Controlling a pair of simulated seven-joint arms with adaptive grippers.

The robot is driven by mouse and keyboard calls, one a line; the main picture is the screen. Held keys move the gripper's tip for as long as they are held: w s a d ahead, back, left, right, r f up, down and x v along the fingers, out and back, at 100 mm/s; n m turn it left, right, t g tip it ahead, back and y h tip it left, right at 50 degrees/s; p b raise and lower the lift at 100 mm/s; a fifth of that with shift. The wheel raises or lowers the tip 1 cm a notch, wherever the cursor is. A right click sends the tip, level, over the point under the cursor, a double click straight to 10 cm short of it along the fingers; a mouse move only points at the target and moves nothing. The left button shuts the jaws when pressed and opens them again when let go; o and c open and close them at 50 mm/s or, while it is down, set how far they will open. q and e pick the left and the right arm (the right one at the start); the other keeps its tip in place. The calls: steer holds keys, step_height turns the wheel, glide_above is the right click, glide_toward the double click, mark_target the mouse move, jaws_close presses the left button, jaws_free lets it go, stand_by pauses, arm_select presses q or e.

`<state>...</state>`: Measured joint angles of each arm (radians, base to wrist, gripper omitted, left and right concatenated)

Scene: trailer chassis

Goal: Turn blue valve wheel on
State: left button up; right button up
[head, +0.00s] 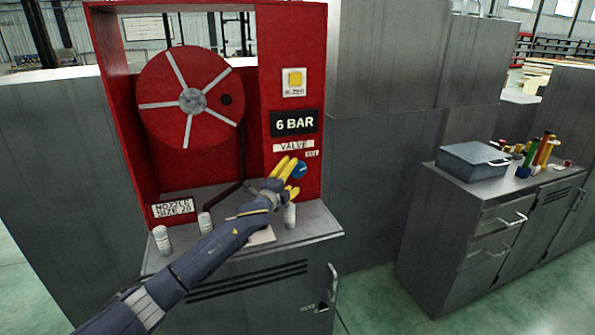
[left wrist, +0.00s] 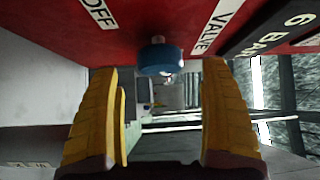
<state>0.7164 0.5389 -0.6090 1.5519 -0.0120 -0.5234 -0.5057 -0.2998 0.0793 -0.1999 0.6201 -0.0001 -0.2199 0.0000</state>
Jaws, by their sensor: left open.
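The blue valve wheel (head: 299,171) is on the red panel, below the VALVE label (head: 294,146). It also shows in the left wrist view (left wrist: 160,61), on a short stem, between the OFF label (left wrist: 100,12) and the VALVE label. My left gripper (head: 292,178) is at the panel, beside and partly in front of the wheel in the head view. Its yellow fingers are open, and in the left wrist view (left wrist: 163,85) the wheel lies between and beyond the fingertips. I see no contact with the wheel. My right gripper is not in view.
A red hose reel (head: 188,97) is in the red cabinet, with a 6 BAR display (head: 294,123) and a yellow button (head: 294,79) on its panel. Several nozzles stand on the grey ledge (head: 322,224) below. A grey cabinet with a toolbox (head: 472,160) stands at right.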

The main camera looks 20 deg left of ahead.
mark_target(296, 171)
arm_select(q)
steer(key=shift+w+d+r, duration=0.1)
steer(key=shift+w+d, duration=0.1)
steer(key=shift+w, duration=1)
steer(key=shift+w+d, duration=0.2)
steer(key=shift+w, duration=1)
steer(key=c, duration=1.2)
steer(key=shift+c, duration=0.3)
